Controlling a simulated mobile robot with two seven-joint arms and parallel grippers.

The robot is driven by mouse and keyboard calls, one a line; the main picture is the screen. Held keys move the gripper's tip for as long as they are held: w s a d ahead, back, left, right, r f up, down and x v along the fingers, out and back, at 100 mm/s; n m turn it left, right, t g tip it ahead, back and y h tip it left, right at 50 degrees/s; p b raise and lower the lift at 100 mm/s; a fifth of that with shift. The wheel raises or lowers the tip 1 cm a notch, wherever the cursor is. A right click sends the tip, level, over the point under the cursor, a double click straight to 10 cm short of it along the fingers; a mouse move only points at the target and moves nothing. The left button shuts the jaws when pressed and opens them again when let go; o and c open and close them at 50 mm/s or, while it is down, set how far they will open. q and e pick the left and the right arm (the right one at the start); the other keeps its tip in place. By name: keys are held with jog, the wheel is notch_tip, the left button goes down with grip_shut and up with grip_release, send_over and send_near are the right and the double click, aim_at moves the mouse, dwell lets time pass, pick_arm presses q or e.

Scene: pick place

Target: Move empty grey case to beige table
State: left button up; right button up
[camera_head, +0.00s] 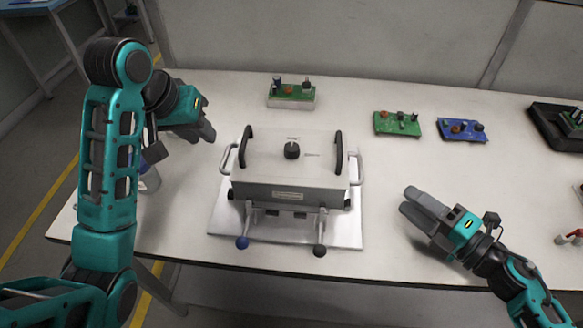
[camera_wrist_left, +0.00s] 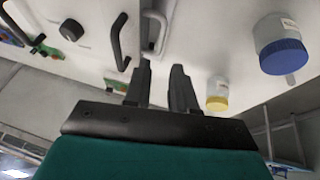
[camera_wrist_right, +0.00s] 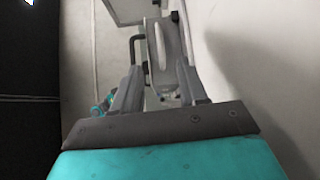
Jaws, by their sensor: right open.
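A grey box-like case (camera_head: 290,172) with two black handles and a black knob stands on a metal plate (camera_head: 230,222) in the middle of the table. Its top is closed, so I cannot tell whether it is empty. A dark case (camera_head: 548,137) at the right edge holds a green part. The pale table (camera_head: 400,262) carries all of these. My left gripper (camera_head: 208,133) is left of the grey case, fingers apart and empty; they also show in the left wrist view (camera_wrist_left: 160,66). My right gripper (camera_head: 410,202) is right of the grey case, open and empty (camera_wrist_right: 160,80).
A green-topped block (camera_head: 292,95), a green board (camera_head: 397,124) and a blue board (camera_head: 462,130) lie toward the back. Jars with blue (camera_wrist_left: 284,57) and yellow (camera_wrist_left: 217,104) lids stand near my left gripper. A blue-topped table (camera_head: 30,5) is far left.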

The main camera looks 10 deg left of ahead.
aim_at(225, 155)
pick_arm(q)
jog(key=x, duration=1.2)
jog(key=shift+f, duration=0.25)
pick_arm(e)
jog(key=x, duration=1.2)
jog(key=shift+w+a, duration=0.2)
pick_arm(q)
jog(key=c, duration=0.5)
pick_arm(e)
jog(key=c, duration=0.4)
pick_arm(q)
grip_shut()
pick_arm(e)
jog(key=shift+f, duration=0.1)
grip_shut()
pick_arm(q)
jog(key=shift+w+r, duration=0.1)
jog(key=shift+r, duration=0.05)
